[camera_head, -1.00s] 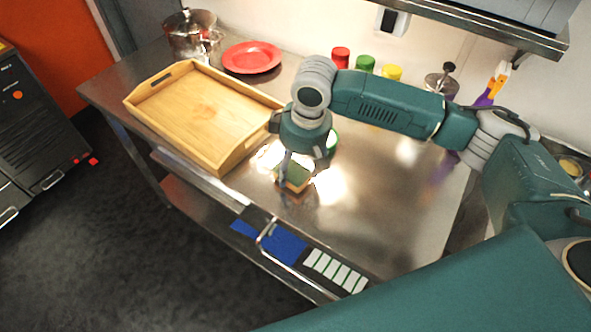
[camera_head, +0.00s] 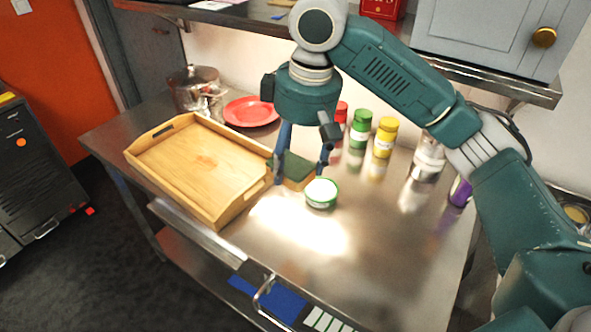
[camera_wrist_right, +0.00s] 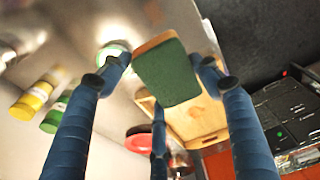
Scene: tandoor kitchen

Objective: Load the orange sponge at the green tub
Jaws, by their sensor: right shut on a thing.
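My right gripper (camera_head: 299,174) is shut on the orange sponge (camera_head: 294,167) and holds it above the steel table. The sponge has a dark green face and an orange-tan edge; in the right wrist view (camera_wrist_right: 168,72) it sits between the blue fingers. The green tub (camera_head: 321,193), round with a white top and a green rim, stands on the table just right of and below the sponge in the head view. It also shows in the right wrist view (camera_wrist_right: 111,48), partly behind a finger. My left gripper is not in view.
A wooden tray (camera_head: 200,165) lies left of the gripper. A red plate (camera_head: 250,111) and a steel pot (camera_head: 195,88) stand behind it. Red, green and yellow jars (camera_head: 384,138) line the back. The table's front right is clear. A shelf overhangs the back.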

